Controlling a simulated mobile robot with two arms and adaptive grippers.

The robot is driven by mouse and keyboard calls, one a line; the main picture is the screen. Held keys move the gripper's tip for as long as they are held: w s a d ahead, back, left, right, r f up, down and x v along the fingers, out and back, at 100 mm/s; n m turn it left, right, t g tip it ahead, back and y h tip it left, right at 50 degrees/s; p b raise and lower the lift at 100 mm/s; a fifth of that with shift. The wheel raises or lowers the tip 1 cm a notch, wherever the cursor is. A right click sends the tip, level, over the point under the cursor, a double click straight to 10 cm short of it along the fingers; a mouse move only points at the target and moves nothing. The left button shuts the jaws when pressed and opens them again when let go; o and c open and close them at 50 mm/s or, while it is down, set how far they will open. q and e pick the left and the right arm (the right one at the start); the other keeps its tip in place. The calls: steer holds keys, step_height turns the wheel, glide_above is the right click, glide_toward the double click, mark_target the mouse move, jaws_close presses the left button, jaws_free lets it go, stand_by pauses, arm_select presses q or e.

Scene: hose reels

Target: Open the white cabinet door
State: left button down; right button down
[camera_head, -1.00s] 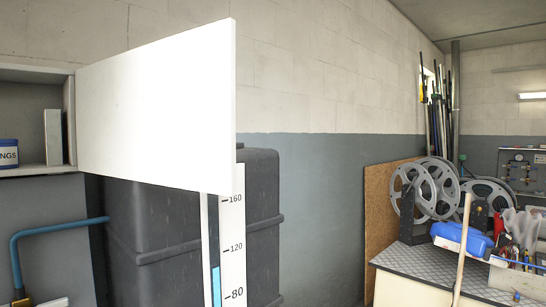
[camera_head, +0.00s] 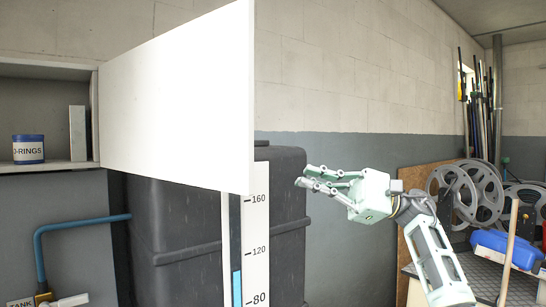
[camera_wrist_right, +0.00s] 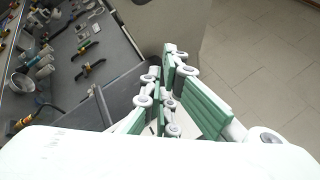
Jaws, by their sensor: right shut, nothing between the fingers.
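The white cabinet door (camera_head: 178,100) stands swung wide open on the left of the head view, hinged at the cabinet's right side. Behind it the white cabinet (camera_head: 80,165) shows an open shelf. My right gripper (camera_head: 308,178) is to the right of the door's free edge, apart from it in the picture, with its fingers pointing left. It is shut and empty. In the right wrist view its green-padded fingers (camera_wrist_right: 172,95) are close together. My left gripper is not in view.
A blue O-rings tin (camera_head: 28,149) and a pale upright box stand on the shelf. A black tank (camera_head: 290,225) with a level gauge (camera_head: 257,235) stands below the door. Hose reels (camera_head: 470,190) are at the right. Tools lie on a dark surface (camera_wrist_right: 75,50) in the wrist view.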

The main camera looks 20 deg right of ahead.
steer(key=s+d+r+n+g+h, duration=0.2)
steer(key=s+r+n+h, duration=0.1)
steer(key=s+r+n, duration=0.45)
steer(key=s+a+f+p, duration=0.1)
steer(key=s+a+p, duration=0.1)
steer(key=a, duration=1.1)
steer(key=shift+a+p, duration=0.25)
steer(key=shift+p, duration=0.2)
